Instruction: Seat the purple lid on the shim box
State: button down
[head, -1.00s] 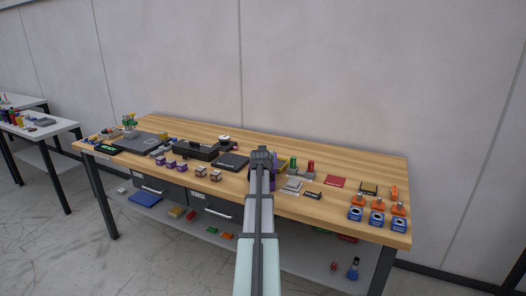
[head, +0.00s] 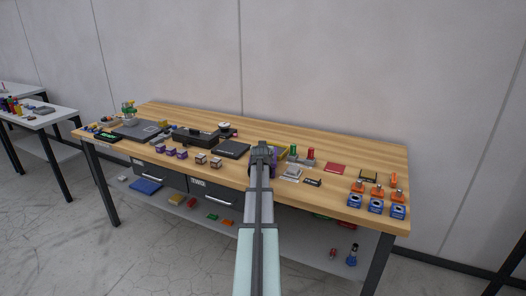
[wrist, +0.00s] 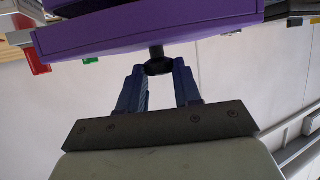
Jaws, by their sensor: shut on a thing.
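The purple lid (wrist: 150,32) fills the top of the wrist view, with a black knob (wrist: 157,64) facing my gripper. My gripper (wrist: 159,74) is shut on this knob, its blue fingers on either side. In the head view my gripper (head: 262,150) is over the middle of the bench, and only a purple sliver of the lid (head: 275,168) shows beside it. A yellow-edged box (head: 281,151) stands just behind, partly hidden by my gripper; it may be the shim box. I cannot tell whether the lid touches it.
On the wooden bench (head: 330,145), a dark flat case (head: 233,148) lies left of my gripper. Green (head: 293,151) and red (head: 310,153) cylinders and a grey block (head: 292,172) stand close on the right. Blue blocks (head: 376,206) sit at the right end. The back strip is clear.

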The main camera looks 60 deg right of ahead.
jog(key=shift+f, duration=0.8)
dwell(0.7)
jog(key=c, duration=0.7)
grip_release()
jog(key=v, duration=1.3)
jog(key=shift+a+r, duration=0.25)
jog(key=shift+a, duration=0.1)
jog(key=shift+f, duration=0.1)
